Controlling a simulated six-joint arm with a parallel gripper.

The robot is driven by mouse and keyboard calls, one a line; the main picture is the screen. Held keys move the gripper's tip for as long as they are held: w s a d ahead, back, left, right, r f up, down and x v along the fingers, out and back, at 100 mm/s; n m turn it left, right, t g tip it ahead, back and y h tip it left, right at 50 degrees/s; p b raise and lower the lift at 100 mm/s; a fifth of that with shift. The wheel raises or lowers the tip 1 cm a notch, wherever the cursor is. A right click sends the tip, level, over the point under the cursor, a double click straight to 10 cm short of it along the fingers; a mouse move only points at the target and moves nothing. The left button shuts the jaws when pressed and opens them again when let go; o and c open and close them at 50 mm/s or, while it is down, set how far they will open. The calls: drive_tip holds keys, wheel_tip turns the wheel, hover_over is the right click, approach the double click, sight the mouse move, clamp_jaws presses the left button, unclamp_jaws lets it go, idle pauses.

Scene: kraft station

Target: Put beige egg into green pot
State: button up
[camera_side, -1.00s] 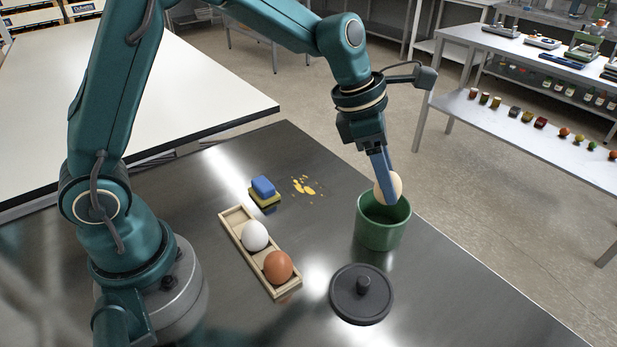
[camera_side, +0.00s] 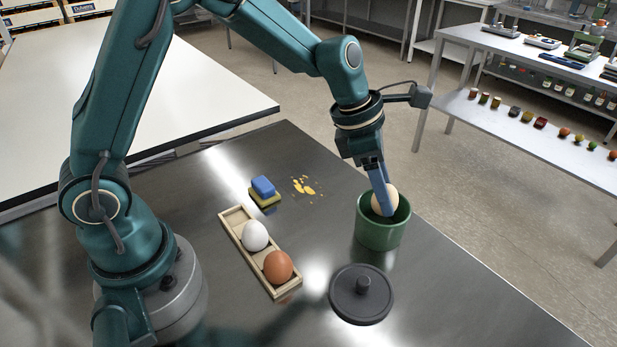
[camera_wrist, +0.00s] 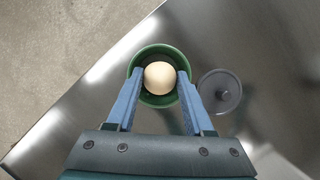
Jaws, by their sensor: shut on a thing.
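The beige egg (camera_side: 386,198) is between the blue fingers of my gripper (camera_side: 385,208), which is shut on it. The egg is partly inside the mouth of the green pot (camera_side: 381,236), its lower part hidden by the fingers and the rim. In the wrist view the egg (camera_wrist: 159,77) sits between both fingertips of my gripper (camera_wrist: 159,80), over the middle of the pot, whose green rim (camera_wrist: 157,49) shows around it. Whether the egg touches the pot's bottom cannot be seen.
A dark lid (camera_side: 361,297) lies on the metal table in front of the pot. A wooden tray (camera_side: 235,215) holds a white egg (camera_side: 255,236) and a brown egg (camera_side: 278,267). A blue and yellow sponge (camera_side: 263,188) and a yellow spill (camera_side: 304,186) lie behind.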

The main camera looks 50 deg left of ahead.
sight(380, 210)
drive_tip(key=shift+d+f, duration=0.1)
drive_tip(key=shift+f, duration=2.15)
idle(1.0)
drive_tip(key=o, duration=0.9)
wheel_tip(380, 210, up, 13)
drive_tip(key=s+a+m+t, duration=0.2)
drive_tip(key=s, duration=0.1)
drive_tip(key=s+a+m+y, duration=0.1)
drive_tip(key=s+a+m, duration=0.1)
drive_tip(key=s+m, duration=0.3)
drive_tip(key=s+a+m+y, duration=0.1)
drive_tip(key=s+a+m, duration=0.1)
drive_tip(key=s+m, duration=0.4)
drive_tip(key=s+a+m+y, duration=0.1)
drive_tip(key=s+m, duration=0.4)
drive_tip(key=m, duration=0.9)
drive_tip(key=shift+s+a, duration=0.25)
drive_tip(key=shift+a, duration=0.25)
